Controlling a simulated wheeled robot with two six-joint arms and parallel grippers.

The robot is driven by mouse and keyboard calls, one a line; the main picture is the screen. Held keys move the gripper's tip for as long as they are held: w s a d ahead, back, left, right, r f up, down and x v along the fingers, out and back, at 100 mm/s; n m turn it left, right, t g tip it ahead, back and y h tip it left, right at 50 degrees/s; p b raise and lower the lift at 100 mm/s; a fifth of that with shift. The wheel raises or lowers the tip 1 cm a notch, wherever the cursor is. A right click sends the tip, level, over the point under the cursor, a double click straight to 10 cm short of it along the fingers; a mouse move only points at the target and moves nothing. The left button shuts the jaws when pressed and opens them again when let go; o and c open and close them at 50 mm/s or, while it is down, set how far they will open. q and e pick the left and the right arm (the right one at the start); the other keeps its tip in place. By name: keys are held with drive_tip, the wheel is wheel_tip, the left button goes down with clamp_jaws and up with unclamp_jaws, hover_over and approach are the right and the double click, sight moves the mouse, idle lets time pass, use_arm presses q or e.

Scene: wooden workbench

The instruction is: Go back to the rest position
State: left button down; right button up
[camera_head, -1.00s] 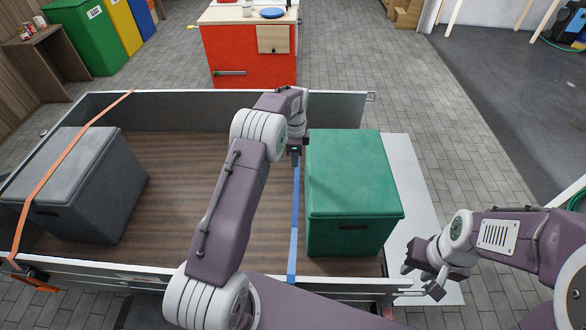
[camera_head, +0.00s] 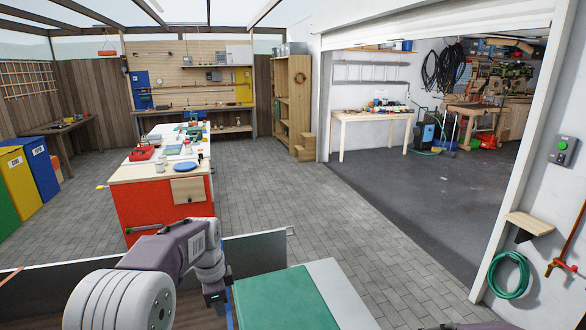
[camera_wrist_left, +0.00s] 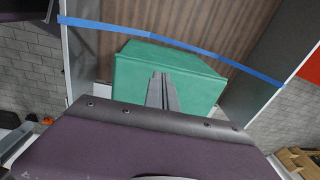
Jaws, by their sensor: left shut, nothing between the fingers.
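My left gripper (camera_head: 216,298) is shut and empty in the head view, low in the picture beside the left edge of the green box (camera_head: 285,300). In the left wrist view its closed fingers (camera_wrist_left: 163,88) stand together in front of the green box (camera_wrist_left: 203,82), with nothing between them. A blue strap (camera_wrist_left: 185,46) runs across the trailer bed (camera_wrist_left: 195,25) by the box. My right gripper is outside the head view.
The trailer's far wall (camera_head: 256,248) passes behind my left arm. A red workbench (camera_head: 150,212) with tools stands beyond it. Grey paving (camera_head: 330,205) is open to the right. A garage doorway, a small wall shelf (camera_head: 529,223) and a green hose (camera_head: 508,275) are at the right.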

use_arm(q)
drive_tip(key=s+f+n, duration=0.3)
drive_tip(key=s+n, duration=0.4)
drive_tip(key=s, duration=0.3)
drive_tip(key=s+d+f+n, duration=0.1)
drive_tip(key=s+f+n, duration=0.3)
drive_tip(key=s+n, duration=0.3)
drive_tip(key=shift+s+p, duration=0.4)
drive_tip(key=shift+s, duration=1.4)
